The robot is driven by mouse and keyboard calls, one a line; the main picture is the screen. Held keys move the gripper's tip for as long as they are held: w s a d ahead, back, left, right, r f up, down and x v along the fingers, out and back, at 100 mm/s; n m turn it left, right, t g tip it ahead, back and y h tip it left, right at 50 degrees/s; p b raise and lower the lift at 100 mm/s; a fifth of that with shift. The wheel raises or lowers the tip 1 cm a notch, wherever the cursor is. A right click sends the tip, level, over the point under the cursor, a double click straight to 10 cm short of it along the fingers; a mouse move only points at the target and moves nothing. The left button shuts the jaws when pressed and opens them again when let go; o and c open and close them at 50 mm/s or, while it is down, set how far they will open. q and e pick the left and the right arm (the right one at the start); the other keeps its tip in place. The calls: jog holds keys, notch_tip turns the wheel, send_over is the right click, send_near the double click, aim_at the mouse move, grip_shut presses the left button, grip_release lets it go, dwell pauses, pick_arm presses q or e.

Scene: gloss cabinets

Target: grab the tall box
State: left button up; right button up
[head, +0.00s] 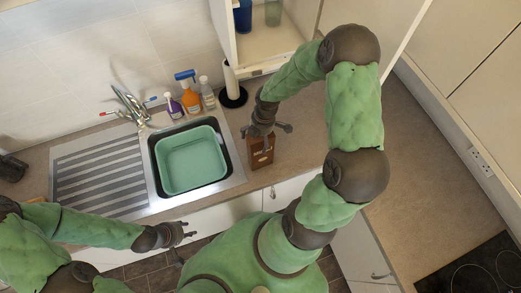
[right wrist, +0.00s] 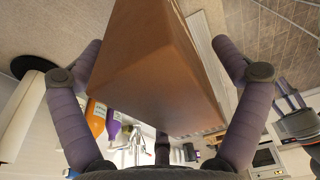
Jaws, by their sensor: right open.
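The tall box (head: 260,153) is brown and stands on the counter to the right of the sink. My right gripper (head: 266,129) is over its top in the head view, with fingers spread and partly covering it. In the right wrist view the box (right wrist: 158,75) sits between the two spread fingers of the right gripper (right wrist: 158,62). The fingers are not closed on it; whether the left-hand finger touches it I cannot tell. My left gripper (head: 178,243) is low in front of the sink, fingers apart and empty.
A green basin (head: 191,162) sits in the sink. Spray and soap bottles (head: 188,93) and a paper towel holder (head: 232,92) stand behind. An open wall cabinet (head: 265,45) is above. The counter on the right (head: 425,160) is clear up to the hob (head: 475,272).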

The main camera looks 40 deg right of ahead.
jog(key=shift+f, duration=0.25)
dwell(0.4)
jog(key=c, duration=1.8)
jog(key=shift+r, duration=0.1)
